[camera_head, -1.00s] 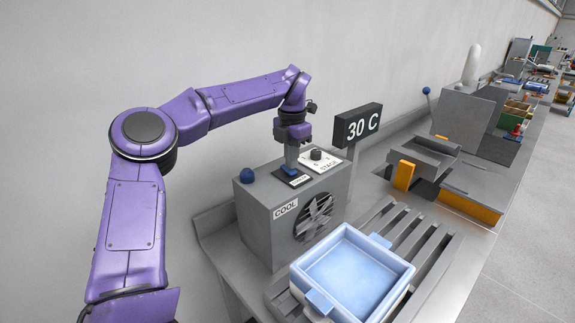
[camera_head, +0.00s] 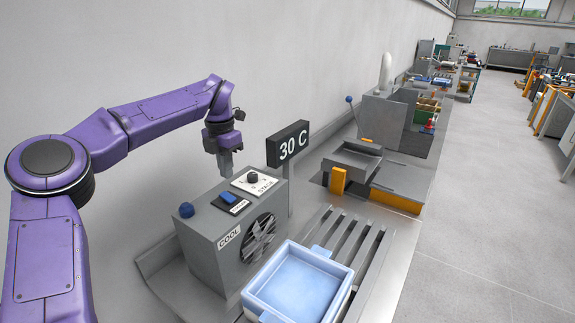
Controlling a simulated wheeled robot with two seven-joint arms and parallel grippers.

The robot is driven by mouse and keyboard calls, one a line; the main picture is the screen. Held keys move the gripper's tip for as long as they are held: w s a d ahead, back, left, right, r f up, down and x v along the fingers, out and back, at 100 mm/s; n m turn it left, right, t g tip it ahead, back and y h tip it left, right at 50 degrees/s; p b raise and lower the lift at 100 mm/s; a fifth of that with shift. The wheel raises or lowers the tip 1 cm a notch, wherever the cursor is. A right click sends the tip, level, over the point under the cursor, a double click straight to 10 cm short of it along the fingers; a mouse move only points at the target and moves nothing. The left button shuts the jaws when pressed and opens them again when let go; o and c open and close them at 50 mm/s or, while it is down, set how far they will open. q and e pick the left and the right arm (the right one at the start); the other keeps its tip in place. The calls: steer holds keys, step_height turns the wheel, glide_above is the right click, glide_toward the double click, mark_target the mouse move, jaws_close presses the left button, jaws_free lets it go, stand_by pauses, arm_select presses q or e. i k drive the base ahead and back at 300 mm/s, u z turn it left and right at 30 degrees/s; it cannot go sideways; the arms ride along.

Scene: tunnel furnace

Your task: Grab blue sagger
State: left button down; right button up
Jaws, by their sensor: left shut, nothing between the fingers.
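The blue sagger (camera_head: 299,286) is a light blue, open square box with tabs on its sides. It sits on the grey slatted rack at the bottom centre, in front of the cooling unit, and looks empty. Its near edge is cut off by the frame. My left gripper (camera_head: 226,172) is shut and empty, pointing down just above the top of the cooling unit. It is behind and to the left of the sagger, apart from it. My right gripper is not in view.
The grey cooling unit (camera_head: 204,240) has a fan, a blue button (camera_head: 228,197), a stage dial (camera_head: 252,179) and a blue knob (camera_head: 186,210). A "30 C" display (camera_head: 288,145) stands beside it. Slats (camera_head: 357,240) are bare right of the sagger. Open floor (camera_head: 480,230) lies right.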

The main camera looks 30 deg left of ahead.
mark_target(298, 284)
steer(key=k, duration=1)
